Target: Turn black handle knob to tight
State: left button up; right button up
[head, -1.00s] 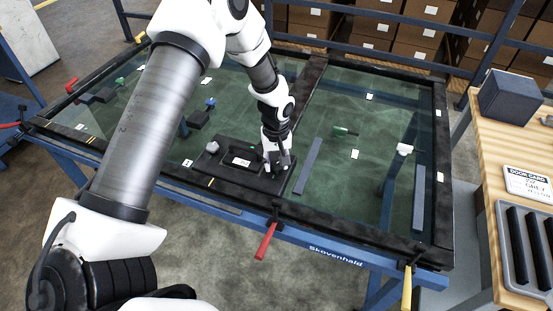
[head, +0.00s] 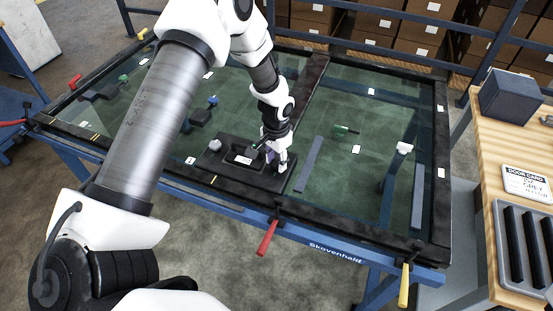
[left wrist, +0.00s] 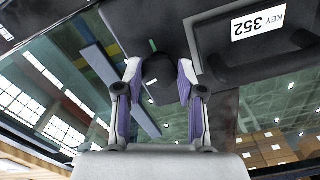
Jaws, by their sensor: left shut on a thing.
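The black knob (left wrist: 159,72) stands between the fingers of my left gripper in the left wrist view. My left gripper (head: 275,162) is shut on it, with a purple-padded finger on each side. The knob sits at the right end of a black plate (head: 208,163) on the near edge of the framed glass panel. In the head view my fingers and wrist hide most of the knob. A small green mark (left wrist: 152,45) shows beside the knob in the left wrist view. My right gripper is not in view.
A white label reading KEY 352 (left wrist: 262,20) is on the plate. A grey knob (head: 214,143) stands at its left. Red (head: 267,238) and yellow (head: 404,286) handles hang from the front rail. A wooden bench (head: 480,215) stands at the right.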

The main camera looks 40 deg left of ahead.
pick_arm(q)
jog(key=m, duration=0.4)
jog(key=shift+s+a+f+m, duration=0.1)
jog(key=shift+f+m, duration=0.05)
jog(key=shift+m, duration=0.15)
jog(key=m, duration=0.5)
jog(key=shift+m+b, duration=0.3)
jog(key=m, duration=0.5)
jog(key=shift+w+a+b, duration=0.1)
jog(key=shift+w+b, duration=0.1)
jog(key=shift+b, duration=0.1)
jog(key=shift+w+m, duration=0.1)
jog(key=shift+m, duration=2.7)
jog(key=shift+b, duration=0.3)
jog(key=o, duration=1.1)
jog(key=shift+o, duration=0.2)
jog(key=shift+w, duration=0.1)
